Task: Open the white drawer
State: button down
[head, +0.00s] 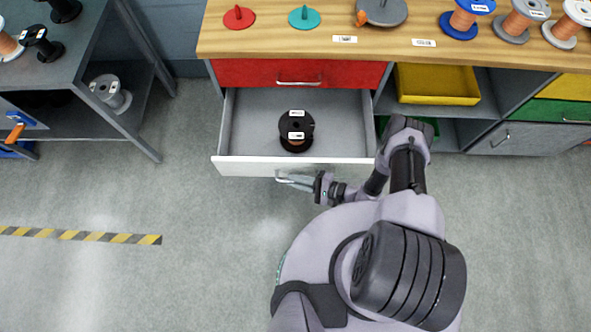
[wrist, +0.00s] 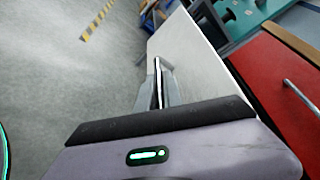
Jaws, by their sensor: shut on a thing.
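The white drawer (head: 236,167) is pulled out from the bench below a red drawer (head: 345,74). Its grey inside shows, and a black spool (head: 296,130) stands in it. My gripper (head: 288,179) is at the front of the white drawer, shut on its handle (head: 281,180). In the wrist view the gripper fingers (wrist: 159,88) close around the handle (wrist: 157,64), with the white drawer front (wrist: 190,50) just beyond. The handle is partly hidden by the fingers.
The wooden bench top (head: 300,42) holds several spools and pegs. A yellow bin (head: 437,84) sits on a shelf to the right. A grey shelf unit (head: 75,100) stands at the left. The floor (head: 150,200) in front of the drawer's left side is clear.

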jog(key=c, duration=1.5)
grip_release()
jog(key=shift+d, duration=0.1)
jog(key=p+v, duration=0.3)
jog(key=v, duration=1.4)
jog(key=shift+d+r, duration=0.1)
jog(key=shift+d, duration=0.05)
